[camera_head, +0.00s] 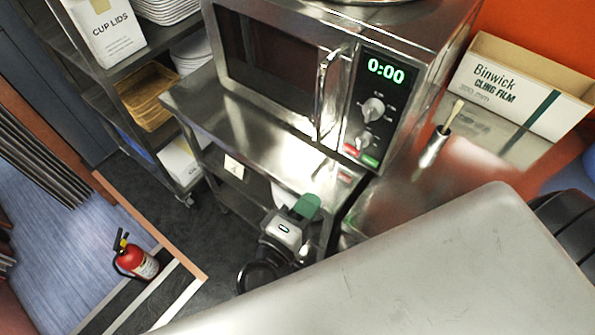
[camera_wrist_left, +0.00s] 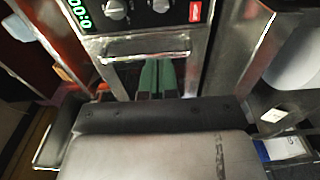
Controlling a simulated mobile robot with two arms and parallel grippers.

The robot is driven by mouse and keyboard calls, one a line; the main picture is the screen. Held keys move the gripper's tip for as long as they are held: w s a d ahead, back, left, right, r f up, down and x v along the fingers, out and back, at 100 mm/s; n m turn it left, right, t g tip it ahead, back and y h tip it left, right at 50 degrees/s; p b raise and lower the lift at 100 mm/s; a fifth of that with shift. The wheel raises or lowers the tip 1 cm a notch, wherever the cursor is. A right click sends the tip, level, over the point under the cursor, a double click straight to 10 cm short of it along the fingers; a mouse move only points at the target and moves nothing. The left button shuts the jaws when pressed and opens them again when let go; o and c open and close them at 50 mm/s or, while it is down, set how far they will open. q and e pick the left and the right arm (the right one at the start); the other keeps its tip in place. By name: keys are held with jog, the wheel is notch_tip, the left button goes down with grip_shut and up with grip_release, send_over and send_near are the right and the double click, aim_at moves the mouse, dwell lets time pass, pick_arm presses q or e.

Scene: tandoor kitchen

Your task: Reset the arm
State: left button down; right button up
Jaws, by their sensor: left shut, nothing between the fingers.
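My left gripper (camera_head: 307,206) is low in the middle of the head view, in front of the steel shelf unit under the microwave. Its green fingers are together and hold nothing. In the left wrist view the two green fingers (camera_wrist_left: 157,78) stand side by side, with the microwave's control panel (camera_wrist_left: 140,12) beyond them. The microwave (camera_head: 290,60) has its door closed and its display reads 0:00. I do not see my right gripper.
A steel rack (camera_head: 120,65) with a cup lids box (camera_head: 103,30) and a basket (camera_head: 148,97) stands left. A cling film box (camera_head: 520,85) and a brush in a steel holder (camera_head: 436,145) are right of the microwave. A fire extinguisher (camera_head: 136,262) stands lower left.

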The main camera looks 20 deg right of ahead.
pick_arm(q)
jog(key=s+a+f+m+g+y, duration=0.1)
jog(key=a+f+y, duration=0.3)
jog(key=f, duration=0.7)
jog(key=s+a+f+m+g+y, duration=0.1)
jog(key=a+f+m+y, duration=0.1)
jog(key=a+f, duration=0.65)
jog(key=s+a+f+m+g+y, duration=0.1)
jog(key=a+f+y, duration=0.15)
jog(key=f, duration=1.05)
jog(key=s+a+f+m+g+y, duration=0.2)
jog(key=s+a+f+g+y, duration=0.1)
jog(key=s+a+f, duration=0.5)
jog(key=s+a+f+m+g+y, duration=0.2)
jog(key=s+a+f+m+y, duration=0.1)
jog(key=s+a+f, duration=0.6)
jog(key=s+a, duration=0.4)
jog(key=a, duration=0.1)
jog(key=shift+a+g, duration=0.15)
jog(key=shift+g, duration=0.25)
jog(key=shift+w+y, duration=0.15)
jog(key=shift+y, duration=0.1)
